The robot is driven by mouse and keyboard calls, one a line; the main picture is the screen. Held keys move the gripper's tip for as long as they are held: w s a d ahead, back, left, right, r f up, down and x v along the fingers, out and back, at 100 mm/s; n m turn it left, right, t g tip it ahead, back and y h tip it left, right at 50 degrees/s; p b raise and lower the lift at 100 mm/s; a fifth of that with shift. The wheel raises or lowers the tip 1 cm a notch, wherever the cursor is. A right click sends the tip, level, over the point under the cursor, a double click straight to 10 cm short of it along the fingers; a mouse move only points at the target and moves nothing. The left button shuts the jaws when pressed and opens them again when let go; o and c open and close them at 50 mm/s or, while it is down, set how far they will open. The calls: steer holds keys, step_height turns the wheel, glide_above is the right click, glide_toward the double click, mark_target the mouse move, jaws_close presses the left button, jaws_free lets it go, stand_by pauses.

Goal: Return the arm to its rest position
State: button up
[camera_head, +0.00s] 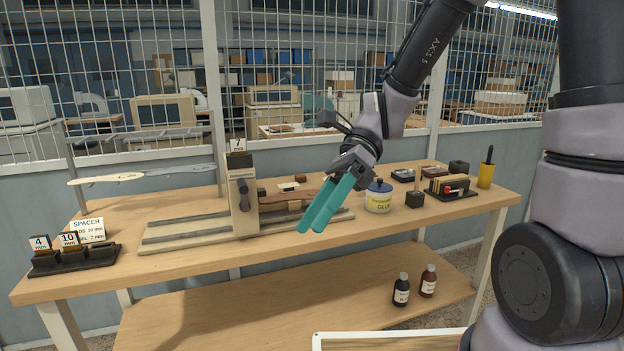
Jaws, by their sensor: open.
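My gripper (310,228) hangs in front of the workbench's middle, with two teal fingers pointing down and to the left. A narrow gap shows between the fingers and nothing is held there. My arm comes in from the upper right, bent above the bench. In the picture the fingers overlap the rail of the stamping jig (243,200) and lie left of the glue jar (379,198). I cannot tell their exact height above the bench.
The wooden workbench (190,261) carries a spacer rack (75,260) at left and a yellow cup (486,175) at right. Two bottles (401,291) stand on the lower shelf. A wire fence (110,75) rises behind. Open air lies in front of the bench.

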steer(key=w+d+r+n+t+h, duration=0.1)
steer(key=w+d+r+n+t, duration=0.2)
steer(key=d, duration=0.5)
steer(key=w+d+r+n+t+h, duration=0.2)
steer(key=w+d+r+n+t, duration=0.1)
steer(key=d+r+t, duration=0.3)
steer(key=w+d+r+n+t+h, duration=0.2)
steer(key=w+d+r+n+t, duration=0.1)
steer(key=d, duration=0.7)
steer(key=r+n+t, duration=0.1)
steer(key=n+t, duration=0.1)
steer(key=t, duration=0.1)
steer(key=shift+w+r+t, duration=0.2)
steer(key=shift+r+t, duration=0.1)
steer(key=shift+r, duration=0.1)
stand_by(0.8)
